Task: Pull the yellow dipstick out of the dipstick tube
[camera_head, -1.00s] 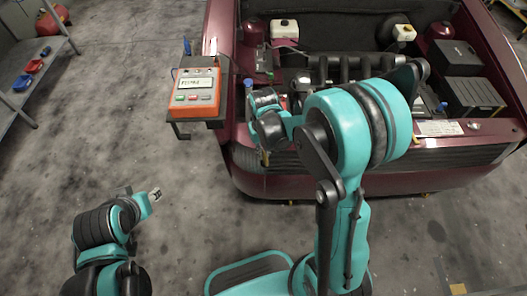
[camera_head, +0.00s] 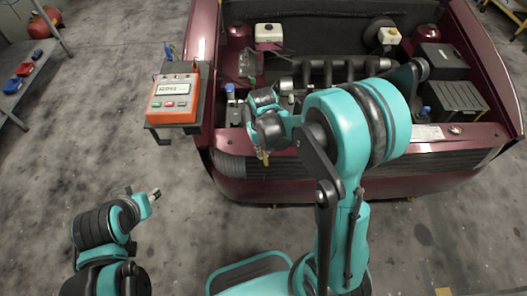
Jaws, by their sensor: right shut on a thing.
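My right arm reaches over the front of the open engine bay. Its gripper (camera_head: 263,151) points down at the front edge of the bay, mostly hidden behind its own wrist, and is shut. A small yellow piece (camera_head: 265,158) shows at its fingertips, which looks like part of the dipstick. The rest of the dipstick and the dipstick tube cannot be made out. My left gripper (camera_head: 154,195) is low on the left, over bare floor and away from the car. Its fingers are too small to tell if they are open.
The dark red car (camera_head: 345,188) fills the upper right, its engine bay open. An orange tester (camera_head: 175,98) stands on a small shelf at the car's left side. A black box (camera_head: 455,96) sits in the bay's right. A grey shelf (camera_head: 10,103) stands far left.

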